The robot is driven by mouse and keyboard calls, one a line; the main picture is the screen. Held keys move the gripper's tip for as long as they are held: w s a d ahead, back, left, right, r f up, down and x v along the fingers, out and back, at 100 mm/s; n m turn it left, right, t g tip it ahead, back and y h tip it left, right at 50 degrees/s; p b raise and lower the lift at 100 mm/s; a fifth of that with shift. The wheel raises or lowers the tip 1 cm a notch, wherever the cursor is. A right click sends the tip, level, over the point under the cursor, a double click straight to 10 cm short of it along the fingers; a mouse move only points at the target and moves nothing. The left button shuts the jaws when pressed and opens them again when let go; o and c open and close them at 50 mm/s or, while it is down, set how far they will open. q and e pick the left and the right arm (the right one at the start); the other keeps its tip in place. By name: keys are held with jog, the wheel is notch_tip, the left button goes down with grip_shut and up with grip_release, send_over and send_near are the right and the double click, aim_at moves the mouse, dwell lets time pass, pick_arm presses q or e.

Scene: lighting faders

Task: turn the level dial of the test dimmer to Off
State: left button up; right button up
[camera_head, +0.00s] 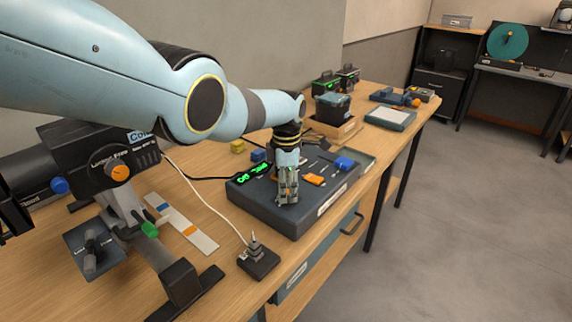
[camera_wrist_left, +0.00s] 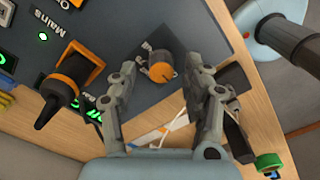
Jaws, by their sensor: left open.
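My left gripper (camera_head: 287,198) is open and points down over the front left part of a dark blue-grey console (camera_head: 296,222) on the bench. In the left wrist view, a small round dial (camera_wrist_left: 161,72) with an orange face and dark body lies between the two spread fingers. Small grey marks or tabs sit beside it. I cannot tell whether the fingers touch it. The gripper hides this dial in the head view. An orange and black switch handle (camera_wrist_left: 68,78) stands on the same panel near a green light and the word Mains. My right gripper is out of view.
A small dark box with a lever (camera_head: 258,262) and a stage lamp (camera_head: 112,170) stand to the left. A white cable crosses the bench.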

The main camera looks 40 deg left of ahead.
pick_arm(q)
notch_tip(320, 180, up, 12)
jog(key=shift+f, duration=0.25)
dwell(0.6)
